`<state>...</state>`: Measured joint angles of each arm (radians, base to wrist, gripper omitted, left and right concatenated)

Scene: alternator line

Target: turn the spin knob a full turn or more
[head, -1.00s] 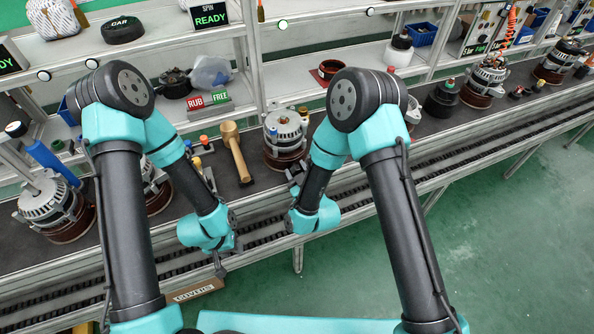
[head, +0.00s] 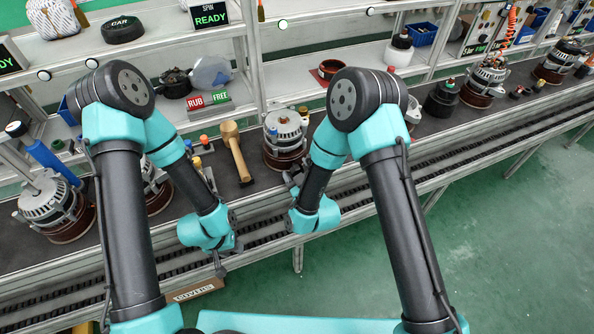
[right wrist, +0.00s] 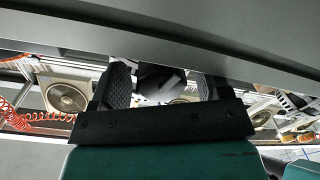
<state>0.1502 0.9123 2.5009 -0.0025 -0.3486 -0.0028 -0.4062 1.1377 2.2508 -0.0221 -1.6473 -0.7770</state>
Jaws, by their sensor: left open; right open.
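A black display reading SPIN READY (head: 209,15) stands on the upper shelf in the head view. I cannot pick out the spin knob for certain; a small pale round piece with a green rim (head: 283,24) sits on the shelf edge right of the display. An alternator (head: 284,128) stands on the bench just beyond my right gripper (head: 291,222). That gripper is open, its two dark fingers apart in the right wrist view (right wrist: 166,86). My left gripper (head: 228,250) hangs empty over the conveyor's front edge; its fingertips are small and partly hidden.
A wooden mallet (head: 234,150) lies left of that alternator. More alternators (head: 48,204) stand along the bench. Green floor is clear at right.

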